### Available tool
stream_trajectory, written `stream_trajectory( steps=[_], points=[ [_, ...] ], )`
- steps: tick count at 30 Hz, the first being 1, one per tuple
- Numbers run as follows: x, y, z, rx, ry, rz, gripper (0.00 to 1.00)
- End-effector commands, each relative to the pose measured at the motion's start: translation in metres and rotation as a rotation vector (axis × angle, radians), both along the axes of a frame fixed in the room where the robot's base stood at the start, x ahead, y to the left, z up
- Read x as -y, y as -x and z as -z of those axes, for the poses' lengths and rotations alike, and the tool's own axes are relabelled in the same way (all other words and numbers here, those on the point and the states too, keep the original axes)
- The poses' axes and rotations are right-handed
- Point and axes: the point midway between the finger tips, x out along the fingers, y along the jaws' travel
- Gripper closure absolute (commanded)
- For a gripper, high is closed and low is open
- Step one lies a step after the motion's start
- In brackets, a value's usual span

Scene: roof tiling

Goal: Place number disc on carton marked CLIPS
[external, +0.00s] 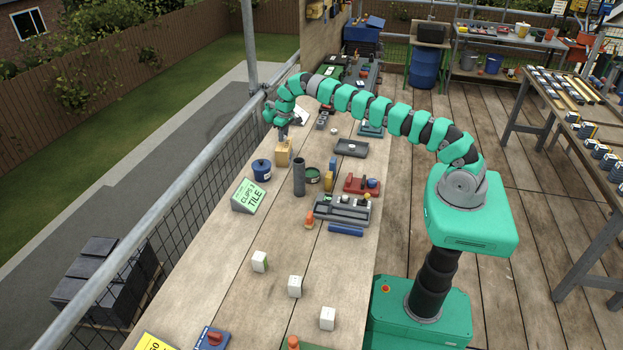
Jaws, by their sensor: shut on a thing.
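My gripper (283,131) is at the far left end of my arm, pointing down just above a tan block-like carton (283,153) on the long wooden bench. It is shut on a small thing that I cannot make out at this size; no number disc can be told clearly. I cannot tell whether the held thing touches the tan carton. No CLIPS marking is readable on that carton. A green sloped sign (248,195) nearby reads "CLIPS 3 TILE". Three small white blocks (259,261) stand nearer the camera, their marks unreadable.
A grey tray with parts (342,208) and a red holder (362,185) lie to the right. A metal rail (175,247) runs along the bench's left side.

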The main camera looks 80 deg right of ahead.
Motion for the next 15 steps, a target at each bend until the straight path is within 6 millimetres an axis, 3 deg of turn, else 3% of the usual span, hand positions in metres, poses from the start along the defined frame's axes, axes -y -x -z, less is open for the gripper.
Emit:
stream_trajectory(
  steps=[4,14,15],
  points=[
    [-0.0001,0.0007,0.0196,-0.002,-0.002,0.001,0.92],
    [-0.0003,0.0005,0.0204,-0.001,0.0,0.0,0.92],
    [-0.0002,0.0004,0.0198,-0.001,0.0,0.0,0.6]
  ],
)
